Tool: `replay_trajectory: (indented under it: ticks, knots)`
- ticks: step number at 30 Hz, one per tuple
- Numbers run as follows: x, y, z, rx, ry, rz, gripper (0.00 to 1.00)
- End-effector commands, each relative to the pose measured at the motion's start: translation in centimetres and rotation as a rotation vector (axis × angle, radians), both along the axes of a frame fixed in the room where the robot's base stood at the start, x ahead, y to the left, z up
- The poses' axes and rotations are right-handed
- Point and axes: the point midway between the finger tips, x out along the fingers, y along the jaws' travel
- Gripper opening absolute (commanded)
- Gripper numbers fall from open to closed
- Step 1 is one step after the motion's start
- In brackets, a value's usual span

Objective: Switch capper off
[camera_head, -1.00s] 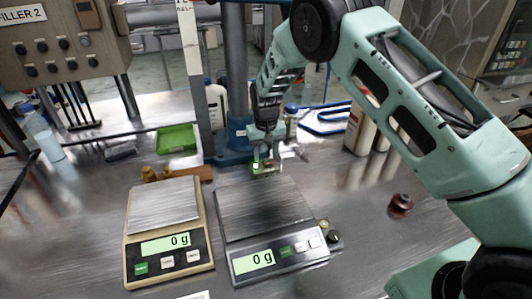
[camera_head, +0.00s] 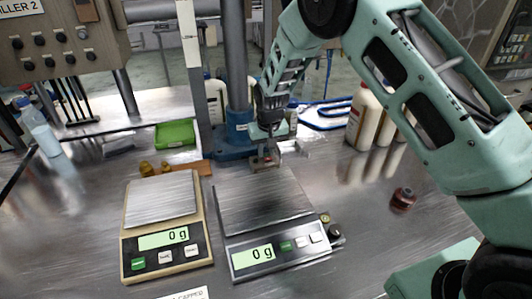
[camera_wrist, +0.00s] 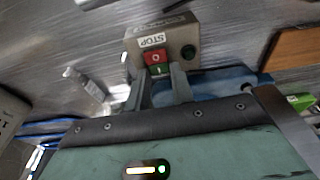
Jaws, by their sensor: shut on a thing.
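The capper switch box (camera_wrist: 162,42) is a small grey box with a STOP label in the wrist view. It carries a red part marked 0 (camera_wrist: 155,57), a green part marked 1 (camera_wrist: 159,70) and a dark green round lamp or button (camera_wrist: 188,52). My gripper (camera_wrist: 163,82) is at the box, its fingers on either side of the red-and-green switch and shut on it. In the head view my gripper (camera_head: 267,158) is low behind the right scale. The box there is small and mostly hidden by my gripper.
Two scales reading 0 g, a beige one (camera_head: 163,239) and a grey one (camera_head: 277,250), stand in front. A blue column base (camera_head: 233,140) is just behind. White bottles (camera_head: 362,118) stand at the back right. A small red-brown item (camera_head: 403,199) lies right. A green tray (camera_head: 175,134) is left.

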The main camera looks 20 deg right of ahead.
Motion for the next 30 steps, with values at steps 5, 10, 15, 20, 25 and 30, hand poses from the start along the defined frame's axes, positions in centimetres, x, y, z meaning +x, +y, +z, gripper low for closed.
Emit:
replay_trajectory:
  ticks: [5,10,15,20,25,30]
  knots:
    - [-0.39,0.03,-0.23,0.0,-0.105,0.001,0.01]
    - [-0.46,-0.02,0.03,0.0,-0.14,0.0,0.01]
    - [-0.45,-0.02,0.11,0.0,-0.14,0.0,0.01]
    - [-0.45,-0.02,0.11,0.0,-0.14,0.0,0.43]
    - [-0.45,-0.01,0.1,0.0,-0.139,0.0,0.45]
    - [-0.48,0.01,0.32,0.001,-0.14,0.0,0.45]
